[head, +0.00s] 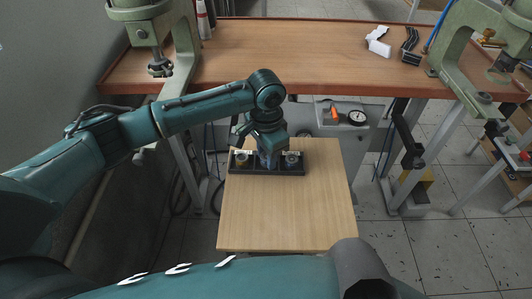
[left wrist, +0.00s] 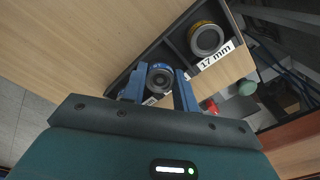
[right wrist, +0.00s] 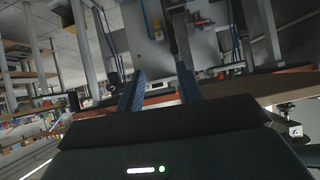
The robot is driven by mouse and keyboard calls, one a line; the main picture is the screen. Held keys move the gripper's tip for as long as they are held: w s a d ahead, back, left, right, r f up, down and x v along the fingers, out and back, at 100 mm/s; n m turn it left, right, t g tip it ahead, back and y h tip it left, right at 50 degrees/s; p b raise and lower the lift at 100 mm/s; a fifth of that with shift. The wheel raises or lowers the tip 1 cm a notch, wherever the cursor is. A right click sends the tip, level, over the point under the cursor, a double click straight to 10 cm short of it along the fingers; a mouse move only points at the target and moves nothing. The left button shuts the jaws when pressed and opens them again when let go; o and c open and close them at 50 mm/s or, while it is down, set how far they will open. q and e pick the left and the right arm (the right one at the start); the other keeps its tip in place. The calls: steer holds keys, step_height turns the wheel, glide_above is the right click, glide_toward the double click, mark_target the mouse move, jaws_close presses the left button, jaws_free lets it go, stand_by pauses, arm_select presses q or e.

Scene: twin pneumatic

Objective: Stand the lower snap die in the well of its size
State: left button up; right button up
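A black die rack (head: 267,173) lies at the far edge of the wooden board. A die with a gold ring (head: 242,160) sits at its left end, by a label reading 17 mm (left wrist: 215,57) in the left wrist view. A grey die (head: 291,160) sits at its right end. My left gripper (head: 267,163) points down over the rack's middle. In the left wrist view its blue fingers stand open on either side of a blue-banded die (left wrist: 160,76), with slight gaps showing. My right gripper (right wrist: 160,70) is open and empty, away from the rack.
The wooden board (head: 285,215) is bare in front of the rack. A workbench (head: 290,50) stands behind it, with green presses (head: 170,40) at both sides.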

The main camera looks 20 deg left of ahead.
arm_select(q)
steer(key=shift+o, duration=0.7)
steer(key=shift+s+f, duration=0.35)
steer(key=shift+f, duration=0.5)
steer(key=shift+w+r, duration=0.1)
steer(key=shift+r, duration=0.1)
steer(key=shift+o, duration=0.3)
step_height(320, 180, up, 13)
steer(key=shift+w, duration=0.25)
